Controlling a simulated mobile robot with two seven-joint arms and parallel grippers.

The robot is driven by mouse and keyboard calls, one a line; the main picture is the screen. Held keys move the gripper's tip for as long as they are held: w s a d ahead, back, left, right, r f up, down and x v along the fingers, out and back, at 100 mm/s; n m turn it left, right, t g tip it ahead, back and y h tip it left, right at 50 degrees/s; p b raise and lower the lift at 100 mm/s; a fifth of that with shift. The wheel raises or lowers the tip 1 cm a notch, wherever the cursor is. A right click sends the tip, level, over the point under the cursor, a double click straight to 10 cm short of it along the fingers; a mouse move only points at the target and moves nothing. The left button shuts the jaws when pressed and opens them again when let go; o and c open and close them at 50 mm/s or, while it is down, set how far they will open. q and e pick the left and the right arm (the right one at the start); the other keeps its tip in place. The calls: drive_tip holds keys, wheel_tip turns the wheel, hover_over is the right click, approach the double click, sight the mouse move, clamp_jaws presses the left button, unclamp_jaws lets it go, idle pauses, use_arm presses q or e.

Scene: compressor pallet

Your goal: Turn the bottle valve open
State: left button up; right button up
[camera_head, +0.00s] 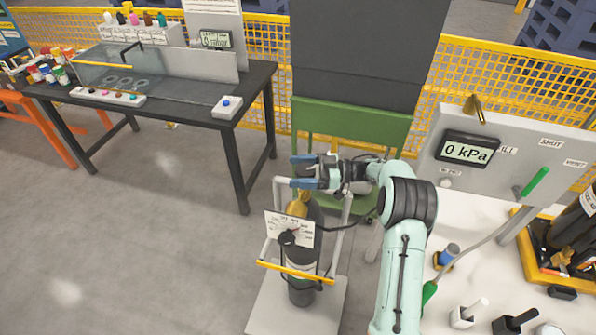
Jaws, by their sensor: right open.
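A dark gas bottle (301,287) stands upright in a grey frame with a yellow bar (296,271). Brass fittings (298,204) sit at its top. A white marked card (290,229) is at the bottle's upper front, with a round black knob (287,238) and a small red mark on it. My right gripper (300,172) is open, its blue-tipped fingers pointing left. It is just above the brass fittings in the picture; I cannot tell whether it touches the frame's top bar. Nothing shows between the fingers. My left gripper is not in view.
A panel with a display reading 0 kPa (468,149) and a green lever (535,182) stands at right above a white worktop (480,275). A green cart (350,123) is behind the bottle. A black table (185,112) stands at left; the floor before it is clear.

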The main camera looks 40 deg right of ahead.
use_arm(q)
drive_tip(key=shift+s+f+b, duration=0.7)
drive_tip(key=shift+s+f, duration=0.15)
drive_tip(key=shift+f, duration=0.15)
use_arm(e)
drive_tip(key=v, duration=1.1)
drive_tip(key=shift+s+d, duration=0.2)
drive_tip(key=shift+s, duration=0.05)
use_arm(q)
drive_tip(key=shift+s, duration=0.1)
